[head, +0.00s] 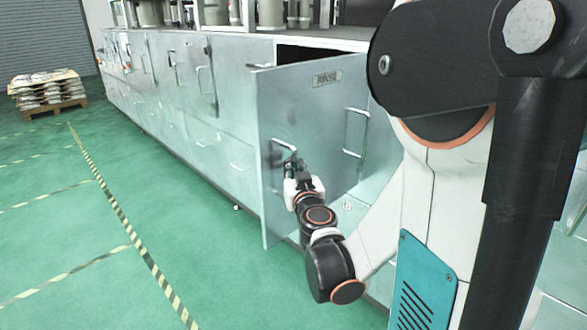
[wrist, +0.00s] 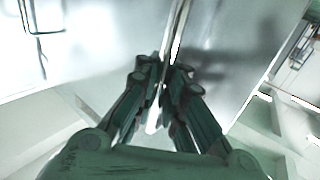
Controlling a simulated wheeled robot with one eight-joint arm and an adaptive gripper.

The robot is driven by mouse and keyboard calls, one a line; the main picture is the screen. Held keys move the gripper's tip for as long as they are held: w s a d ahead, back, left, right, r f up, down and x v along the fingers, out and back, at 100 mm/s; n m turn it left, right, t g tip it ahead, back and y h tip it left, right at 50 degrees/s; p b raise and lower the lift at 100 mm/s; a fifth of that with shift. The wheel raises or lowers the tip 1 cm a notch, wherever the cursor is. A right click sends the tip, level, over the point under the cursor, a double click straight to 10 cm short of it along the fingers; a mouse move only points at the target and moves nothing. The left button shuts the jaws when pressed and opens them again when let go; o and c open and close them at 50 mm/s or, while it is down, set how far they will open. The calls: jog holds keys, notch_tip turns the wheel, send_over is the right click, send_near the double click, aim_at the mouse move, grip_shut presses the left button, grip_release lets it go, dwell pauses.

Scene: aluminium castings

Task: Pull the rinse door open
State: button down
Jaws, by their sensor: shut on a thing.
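The rinse door (head: 315,125) is a grey metal panel with a RINSE label (head: 327,79) near its top. It stands partly open, swung out from the cabinet front, with a dark gap behind its top edge. Its bar handle (head: 283,147) is at the door's left side. My gripper (head: 292,166) is at the handle, shut on it. In the wrist view my gripper's fingers (wrist: 163,85) close around the bright handle bar (wrist: 178,40). The fingers hide part of the bar.
A long row of metal cabinets (head: 170,85) with handles runs to the back left. The green floor (head: 90,230) in front is clear, with striped tape lines (head: 120,215). A pallet of stacked sacks (head: 47,92) stands far left. My arm covers the right side.

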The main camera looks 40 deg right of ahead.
jog(key=c, duration=2)
grip_release()
jog(key=shift+a, duration=0.3)
jog(key=o, duration=0.3)
jog(key=shift+a, duration=0.2)
jog(key=shift+o, duration=0.2)
jog(key=shift+d, duration=0.2)
jog(key=v, duration=0.7)
jog(key=shift+s, duration=0.2)
jog(key=shift+a, duration=0.15)
